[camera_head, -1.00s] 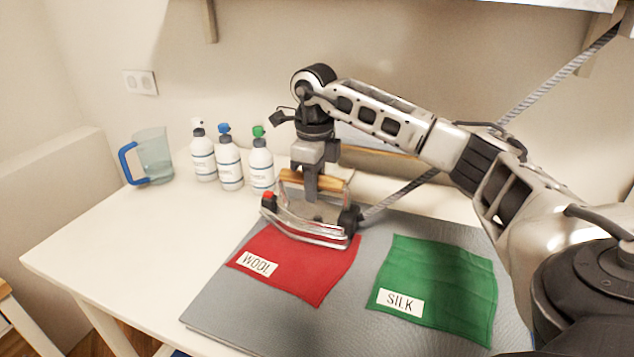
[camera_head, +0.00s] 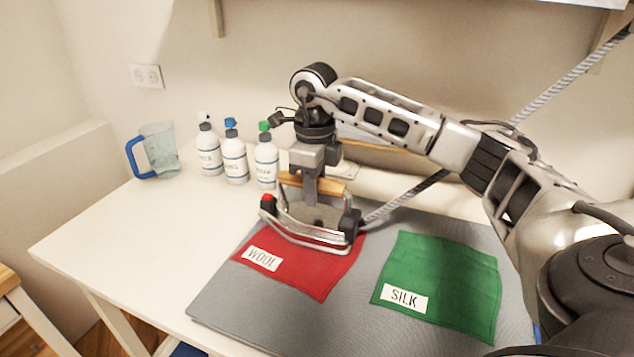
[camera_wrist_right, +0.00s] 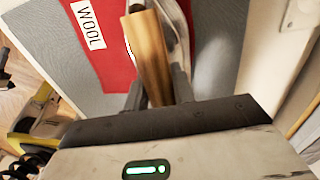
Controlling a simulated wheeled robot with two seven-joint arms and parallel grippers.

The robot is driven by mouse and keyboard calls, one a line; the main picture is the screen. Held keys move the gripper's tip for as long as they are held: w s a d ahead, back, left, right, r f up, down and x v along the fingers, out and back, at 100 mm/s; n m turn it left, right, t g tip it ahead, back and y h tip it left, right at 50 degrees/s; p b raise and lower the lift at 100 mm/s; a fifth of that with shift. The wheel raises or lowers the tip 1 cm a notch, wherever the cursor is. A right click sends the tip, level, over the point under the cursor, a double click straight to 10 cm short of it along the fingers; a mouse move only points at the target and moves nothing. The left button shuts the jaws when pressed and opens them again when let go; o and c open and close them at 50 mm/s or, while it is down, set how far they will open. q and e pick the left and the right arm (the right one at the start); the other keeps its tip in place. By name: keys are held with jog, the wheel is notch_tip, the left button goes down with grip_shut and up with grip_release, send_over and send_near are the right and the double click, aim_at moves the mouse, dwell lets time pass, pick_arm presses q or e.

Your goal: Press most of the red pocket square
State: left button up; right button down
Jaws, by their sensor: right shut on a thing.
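The red pocket square (camera_head: 310,277) lies on the grey pressing mat (camera_head: 235,312), with a white WOOL label (camera_head: 262,259) at its left corner. The metal iron (camera_head: 312,222) sits over the far part of the red square and hides it there; whether its soleplate touches the cloth I cannot tell. My right gripper (camera_head: 312,190) is shut on the iron's wooden handle (camera_head: 322,184). In the right wrist view the handle (camera_wrist_right: 148,55) is between the fingers, with the red square (camera_wrist_right: 105,62) beneath. My left gripper is out of view.
A green square (camera_head: 445,280) labelled SILK lies to the right on the mat. Several spray bottles (camera_head: 235,160) and a blue-handled jug (camera_head: 158,152) stand at the table's back left. A grey striped cord (camera_head: 410,195) runs from the iron up right. The table's left is clear.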

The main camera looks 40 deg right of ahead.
jog(key=shift+s+a+r, duration=0.1)
jog(key=shift+s+a, duration=0.25)
jog(key=shift+a, duration=0.35)
jog(key=shift+s+a+f, duration=0.1)
jog(key=shift+s+a, duration=0.25)
jog(key=shift+a, duration=0.35)
jog(key=shift+s+a+r, duration=0.1)
jog(key=shift+s+a, duration=0.25)
jog(key=shift+a, duration=0.35)
jog(key=shift+p, duration=0.3)
jog(key=s+a, duration=0.3)
jog(key=a, duration=0.3)
jog(key=shift+s+a+p, duration=0.2)
jog(key=shift+a+p, duration=0.15)
dwell(0.3)
jog(key=shift+r, duration=0.1)
jog(key=shift+r, duration=0.15)
notch_tip(320, 180, up, 7)
jog(key=p, duration=0.4)
dwell(0.8)
